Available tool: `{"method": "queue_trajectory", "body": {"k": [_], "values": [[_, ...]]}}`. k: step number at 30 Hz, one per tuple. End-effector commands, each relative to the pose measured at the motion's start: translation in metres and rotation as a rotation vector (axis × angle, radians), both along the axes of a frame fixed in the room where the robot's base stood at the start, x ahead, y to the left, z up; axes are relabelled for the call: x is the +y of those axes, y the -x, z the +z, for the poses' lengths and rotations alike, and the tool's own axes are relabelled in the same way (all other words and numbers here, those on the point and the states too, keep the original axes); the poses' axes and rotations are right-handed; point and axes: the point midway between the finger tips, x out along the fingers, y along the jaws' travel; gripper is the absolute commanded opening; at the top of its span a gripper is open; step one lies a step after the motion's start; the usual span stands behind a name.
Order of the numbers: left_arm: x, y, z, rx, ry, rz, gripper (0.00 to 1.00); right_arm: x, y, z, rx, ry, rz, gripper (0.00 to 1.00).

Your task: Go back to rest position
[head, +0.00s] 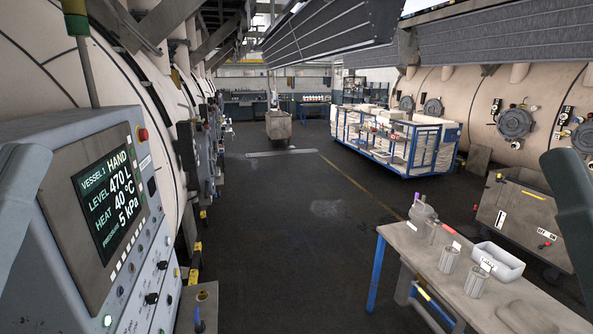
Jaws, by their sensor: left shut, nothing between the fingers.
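My left arm and gripper (20,195) show only in part, as a dark grey-green shape at the left edge in front of the control cabinet. The gripper is shut and empty; its fingertips are hard to make out. Part of my right arm (572,215) shows at the right edge, and its gripper is out of view. Both arms are at the sides of the view, apart from the table.
A control cabinet (130,255) with a lit screen (108,200) stands close at left. A work table (405,245) at lower right bears a jug (422,212), metal cups (449,260) and a white tray (498,262). A blue-framed cart (405,150) stands beyond. The middle floor (300,240) is clear.

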Motion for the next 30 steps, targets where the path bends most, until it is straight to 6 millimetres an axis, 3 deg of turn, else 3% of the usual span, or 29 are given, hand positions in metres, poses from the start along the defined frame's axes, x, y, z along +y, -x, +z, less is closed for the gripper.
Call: {"method": "queue_trajectory", "body": {"k": [1, 3, 9, 12, 30], "values": [[0.000, 0.001, 0.045, -0.005, 0.009, -0.008, 0.00, 0.000, 0.000, 0.043, 0.000, 0.000, 0.000, 0.58], [0.000, 0.001, 0.072, -0.004, 0.011, -0.010, 0.00, 0.000, 0.001, 0.072, -0.005, 0.000, 0.000, 0.58], [0.001, 0.001, 0.145, -0.004, 0.011, -0.010, 0.00, 0.000, 0.001, 0.145, -0.004, 0.000, 0.000, 0.58], [0.001, 0.000, 0.163, -0.004, 0.012, -0.011, 0.00, 0.000, 0.001, 0.164, -0.003, 0.000, 0.000, 0.58], [0.001, 0.001, 0.164, -0.005, 0.013, -0.010, 0.00, 0.000, 0.000, 0.164, -0.002, 0.000, 0.000, 0.58]]}}
